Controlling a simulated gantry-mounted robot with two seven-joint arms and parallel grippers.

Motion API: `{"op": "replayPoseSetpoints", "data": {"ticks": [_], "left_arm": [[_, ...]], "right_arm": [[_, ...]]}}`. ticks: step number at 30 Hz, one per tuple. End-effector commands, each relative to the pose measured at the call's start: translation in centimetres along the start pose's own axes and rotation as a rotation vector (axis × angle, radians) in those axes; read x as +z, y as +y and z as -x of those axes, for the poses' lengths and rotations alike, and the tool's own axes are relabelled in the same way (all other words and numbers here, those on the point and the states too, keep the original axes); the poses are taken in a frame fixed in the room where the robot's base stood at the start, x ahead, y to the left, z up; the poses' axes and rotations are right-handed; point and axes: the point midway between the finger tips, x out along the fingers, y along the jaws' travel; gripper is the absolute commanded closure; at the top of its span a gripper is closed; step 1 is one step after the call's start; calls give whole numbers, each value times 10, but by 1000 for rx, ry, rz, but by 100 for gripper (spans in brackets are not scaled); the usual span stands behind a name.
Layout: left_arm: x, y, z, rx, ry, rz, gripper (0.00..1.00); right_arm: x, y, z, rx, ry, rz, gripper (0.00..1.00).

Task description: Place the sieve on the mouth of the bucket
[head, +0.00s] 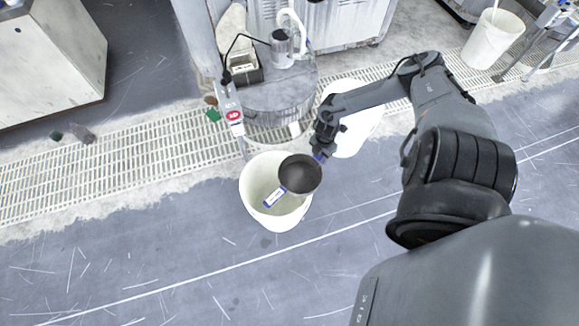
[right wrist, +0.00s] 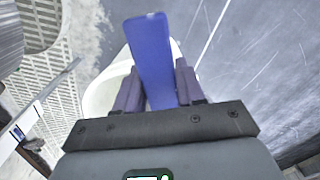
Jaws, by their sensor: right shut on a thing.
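The sieve (head: 300,174), a dark round pan, shows in the head view over the right part of the mouth of a white bucket (head: 283,221). I cannot tell whether the sieve touches the rim. The left part of the mouth is uncovered, and a white-and-blue label (head: 274,197) shows there. My right gripper (head: 321,154) is at the upper right of the sieve and shut on its blue handle (right wrist: 152,62). In the right wrist view the handle stands between the two fingers, and a white rim shows behind it. My left gripper is not in view.
A grey drum (head: 283,100) with a metal cup (head: 282,47) and a small box (head: 246,69) stands behind the bucket. A white container (head: 361,126) is behind my right gripper. A rod with a red mark (head: 235,115) stands near the bucket. The floor in front is clear.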

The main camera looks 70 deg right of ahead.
Motion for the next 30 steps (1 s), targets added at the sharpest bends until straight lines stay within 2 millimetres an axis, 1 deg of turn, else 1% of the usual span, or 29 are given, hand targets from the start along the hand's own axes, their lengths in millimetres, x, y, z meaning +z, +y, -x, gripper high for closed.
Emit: {"op": "replayPoseSetpoints", "data": {"ticks": [1, 3, 9, 13, 20, 23, 27, 30], "left_arm": [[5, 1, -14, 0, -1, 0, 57], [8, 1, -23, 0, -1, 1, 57], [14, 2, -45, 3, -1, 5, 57], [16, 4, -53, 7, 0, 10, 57], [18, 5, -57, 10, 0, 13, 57], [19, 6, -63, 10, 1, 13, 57], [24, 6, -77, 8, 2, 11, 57], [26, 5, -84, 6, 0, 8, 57]], "right_arm": [[-11, 11, -14, 8, 8, -2, 100], [-21, 22, -23, 7, 8, -2, 100], [-45, 50, -44, 6, 6, -2, 100], [-55, 61, -51, 4, 3, -1, 100], [-61, 67, -55, 2, 3, 0, 100], [-61, 66, -64, 2, 3, -1, 100], [-60, 66, -84, 2, 2, -2, 100], [-60, 66, -93, 2, 2, -1, 100]]}}
